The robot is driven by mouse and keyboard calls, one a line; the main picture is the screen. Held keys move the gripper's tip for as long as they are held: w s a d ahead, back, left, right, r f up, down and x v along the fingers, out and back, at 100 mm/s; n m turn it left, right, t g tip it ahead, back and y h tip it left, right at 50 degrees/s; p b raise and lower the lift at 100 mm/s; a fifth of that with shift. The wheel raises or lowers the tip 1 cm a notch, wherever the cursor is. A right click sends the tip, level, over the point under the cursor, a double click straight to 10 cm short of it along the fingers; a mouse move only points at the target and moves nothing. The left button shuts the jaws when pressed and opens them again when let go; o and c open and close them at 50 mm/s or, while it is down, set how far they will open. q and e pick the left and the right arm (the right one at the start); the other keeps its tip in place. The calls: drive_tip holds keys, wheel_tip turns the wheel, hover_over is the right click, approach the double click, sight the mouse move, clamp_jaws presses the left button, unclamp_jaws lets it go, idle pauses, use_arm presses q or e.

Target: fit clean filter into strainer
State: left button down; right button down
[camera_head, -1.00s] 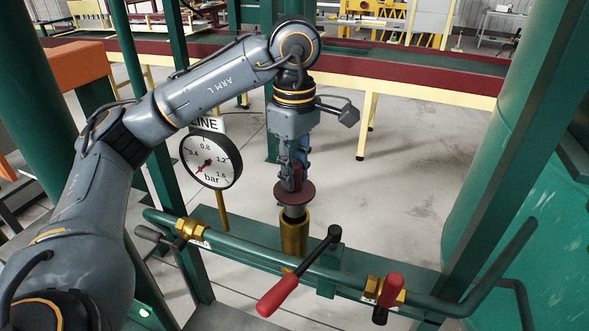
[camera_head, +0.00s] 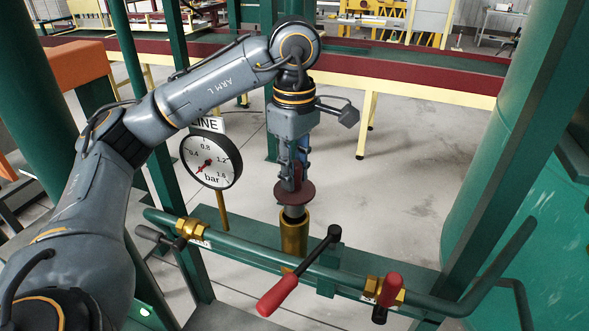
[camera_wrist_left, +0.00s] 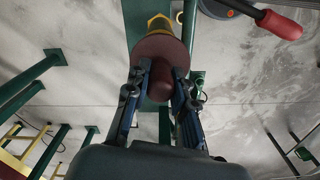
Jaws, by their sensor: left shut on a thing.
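My left gripper (camera_head: 297,172) is shut on the dark red knob of the clean filter (camera_head: 294,194), which has a wide dark red disc. The filter's grey lower part stands in or just over the mouth of the brass strainer (camera_head: 294,238); I cannot tell how deep. In the left wrist view my left gripper (camera_wrist_left: 161,85) has its two blue fingers on either side of the knob. The filter's disc (camera_wrist_left: 157,47) hides most of the strainer (camera_wrist_left: 160,24) there. My right gripper is not in view.
A green pipe (camera_head: 340,277) runs in front of the strainer, with a red-handled lever (camera_head: 278,295) and a red-handled valve (camera_head: 389,290). A pressure gauge (camera_head: 211,160) stands to the left. Green posts (camera_head: 510,150) flank the space.

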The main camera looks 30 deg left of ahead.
use_arm(q)
drive_tip(key=shift+f+b, duration=0.95)
drive_tip(key=shift+f, duration=0.2)
drive_tip(key=shift+s+f, duration=0.15)
drive_tip(key=shift+f, duration=0.15)
drive_tip(key=shift+f+b, duration=0.15)
drive_tip(key=shift+b, duration=0.2)
drive_tip(key=shift+s+r+p, duration=0.1)
drive_tip(key=shift+r+p, duration=0.3)
drive_tip(key=shift+w+r+p, duration=0.35)
drive_tip(key=shift+r+p, duration=0.1)
drive_tip(key=shift+p, duration=0.1)
drive_tip(key=shift+r, duration=0.15)
drive_tip(key=shift+s+r, duration=0.1)
